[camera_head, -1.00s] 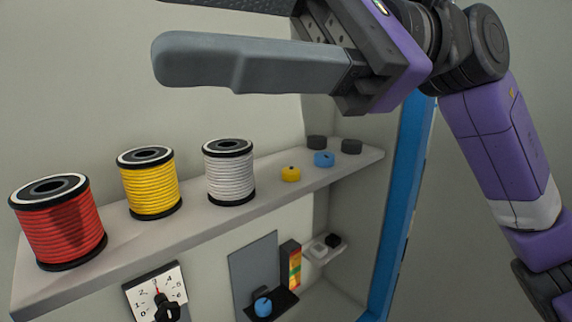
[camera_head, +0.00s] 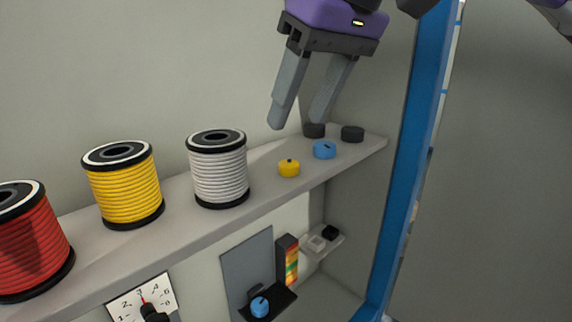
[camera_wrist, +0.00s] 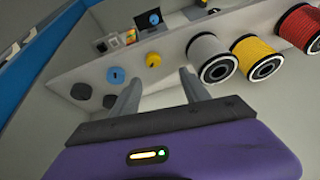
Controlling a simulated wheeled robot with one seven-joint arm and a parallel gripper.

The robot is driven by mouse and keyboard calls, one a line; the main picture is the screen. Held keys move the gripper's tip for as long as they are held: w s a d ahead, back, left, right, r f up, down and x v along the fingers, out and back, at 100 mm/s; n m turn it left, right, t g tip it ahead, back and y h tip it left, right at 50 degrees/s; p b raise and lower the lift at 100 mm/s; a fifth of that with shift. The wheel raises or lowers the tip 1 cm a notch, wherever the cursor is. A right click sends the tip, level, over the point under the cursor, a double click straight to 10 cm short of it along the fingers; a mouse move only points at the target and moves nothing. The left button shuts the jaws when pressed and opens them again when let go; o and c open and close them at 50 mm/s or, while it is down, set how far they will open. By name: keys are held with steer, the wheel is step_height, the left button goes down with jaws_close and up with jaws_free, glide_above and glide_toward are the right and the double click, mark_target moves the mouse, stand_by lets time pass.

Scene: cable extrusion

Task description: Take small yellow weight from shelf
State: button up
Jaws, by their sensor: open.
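The small yellow weight (camera_head: 289,168) is a short disc on the shelf (camera_head: 262,205), between the white spool and the blue weight. In the wrist view the yellow weight (camera_wrist: 153,60) shows beyond the fingertips, roughly between them. My gripper (camera_head: 297,122) is open and empty, pointing down above the shelf near the black and blue weights, up and to the right of the yellow weight in the head view. It also shows in the wrist view (camera_wrist: 160,75). No finger touches the yellow weight.
A blue weight (camera_head: 324,150) and two black weights (camera_head: 314,130) (camera_head: 352,133) stand to the right. White (camera_head: 218,168), yellow (camera_head: 124,186) and red (camera_head: 30,240) spools stand left. A blue upright edge (camera_head: 412,150) bounds the right side. A dial (camera_head: 142,300) sits below the shelf.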

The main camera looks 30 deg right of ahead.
mark_target(290, 164)
steer(key=shift+n, duration=0.8)
steer(key=x, duration=0.2)
steer(key=p+x, duration=0.1)
steer(key=x, duration=0.2)
steer(key=d+x, duration=0.1)
steer(key=x, duration=0.1)
steer(key=shift+s+f+p, duration=0.15)
steer(key=shift+f+p, duration=0.2)
steer(key=shift+f, duration=0.25)
steer(key=shift+c, duration=0.2)
jaws_close()
